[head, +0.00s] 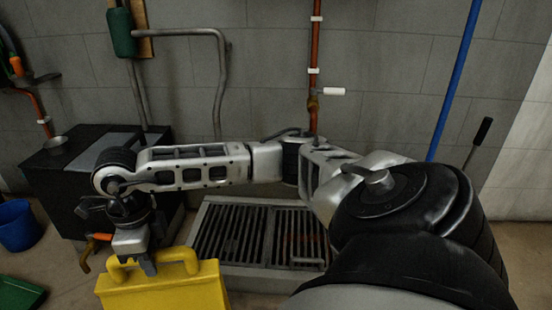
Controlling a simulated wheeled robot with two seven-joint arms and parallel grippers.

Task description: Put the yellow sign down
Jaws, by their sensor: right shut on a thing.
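The yellow sign (165,289) shows at the lower left of the head view, its lower part cut off by the frame's bottom edge. It has a handle with an opening along its top. My right gripper (148,264) is shut on the sign's handle from above. The sign hangs below it and looks roughly upright. Whether its lower edge touches anything is out of view. My left gripper is not in view.
A floor grate (230,235) in a pale frame lies behind and right of the sign. A black cabinet (60,185) stands at the left, with a blue bucket (18,226) and a green container (20,293) near it. Pipes run up the grey wall.

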